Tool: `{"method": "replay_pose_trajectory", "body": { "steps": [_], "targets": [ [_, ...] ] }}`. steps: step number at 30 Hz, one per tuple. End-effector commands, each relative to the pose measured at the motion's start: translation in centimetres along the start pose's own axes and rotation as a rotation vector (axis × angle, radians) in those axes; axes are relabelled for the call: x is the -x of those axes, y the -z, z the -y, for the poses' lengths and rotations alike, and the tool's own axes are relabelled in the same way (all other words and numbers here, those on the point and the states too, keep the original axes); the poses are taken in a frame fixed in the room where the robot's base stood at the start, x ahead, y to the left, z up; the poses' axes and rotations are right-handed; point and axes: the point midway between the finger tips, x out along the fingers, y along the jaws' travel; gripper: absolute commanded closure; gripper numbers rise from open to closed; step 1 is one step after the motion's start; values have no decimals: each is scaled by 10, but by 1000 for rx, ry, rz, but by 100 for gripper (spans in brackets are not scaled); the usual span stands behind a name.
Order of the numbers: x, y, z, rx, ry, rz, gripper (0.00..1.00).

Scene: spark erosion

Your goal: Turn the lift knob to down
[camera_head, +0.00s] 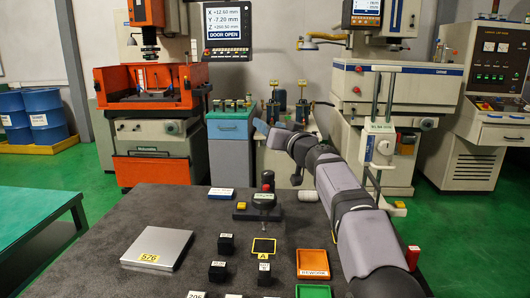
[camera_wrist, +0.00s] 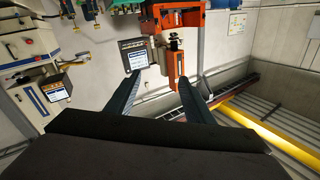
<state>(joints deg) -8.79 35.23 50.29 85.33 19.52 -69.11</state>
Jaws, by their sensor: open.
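I cannot make out with certainty which part is the lift knob. A dark fixture (camera_head: 262,205) with a red-topped upright and a small label stands near the back of the dark table. A white upright unit (camera_head: 380,147) with a label and a small side knob (camera_head: 383,147) stands right of my arm.
On the table (camera_head: 190,215) are a grey plate (camera_head: 157,247), several black blocks (camera_head: 225,243), an orange tray (camera_head: 312,263) and a green tray (camera_head: 312,291). Behind stand the orange machine (camera_head: 150,88), a blue cabinet (camera_head: 231,130) and a white machine (camera_head: 430,90). Blue drums (camera_head: 43,115) stand left.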

Motion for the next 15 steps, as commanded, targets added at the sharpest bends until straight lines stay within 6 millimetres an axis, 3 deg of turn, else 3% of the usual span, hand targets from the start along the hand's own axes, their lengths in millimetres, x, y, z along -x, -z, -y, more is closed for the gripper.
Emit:
{"method": "replay_pose_trajectory", "body": {
  "steps": [1,7,11,15],
  "targets": [
    [-10,11,11,-23,-40,11,52],
    [-26,-6,22,-83,-251,54,52],
    [-23,-21,31,-94,-397,99,52],
    [-6,-36,44,-78,-556,156,52]
  ]
}}
